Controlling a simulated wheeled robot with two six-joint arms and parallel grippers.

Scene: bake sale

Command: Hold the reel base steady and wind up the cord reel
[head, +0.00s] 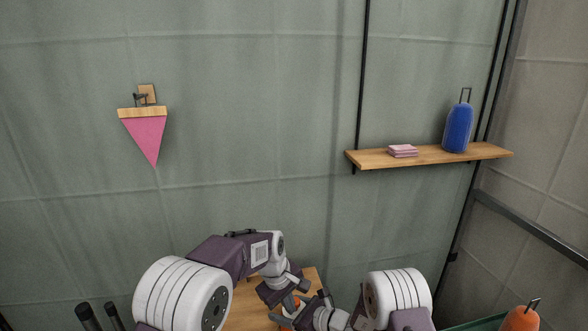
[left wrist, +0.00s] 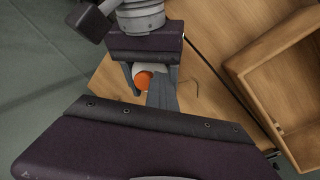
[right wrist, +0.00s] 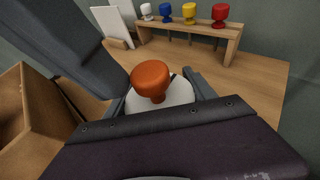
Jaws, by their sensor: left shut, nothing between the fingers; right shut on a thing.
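The cord reel shows in the right wrist view as an orange knob (right wrist: 152,78) above a pale round body (right wrist: 172,97). My right gripper's fingers stand on both sides of that body and are shut on it. In the left wrist view the orange part (left wrist: 143,80) shows between the right gripper's fingers. My left gripper (left wrist: 163,88) is shut and empty close beside the reel; whether it touches cannot be told. Its dark arm fills the upper left of the right wrist view. The reel's base and crank are mostly hidden. In the head view the arms cover nearly all of it.
A wooden box (left wrist: 285,85) stands beside the reel on the wooden table. At the back, a small bench (right wrist: 190,28) carries several coloured knobbed pieces, next to a white panel (right wrist: 112,27). A wall shelf (head: 430,156) holds a blue bottle (head: 458,128). A pink pennant (head: 145,138) hangs left.

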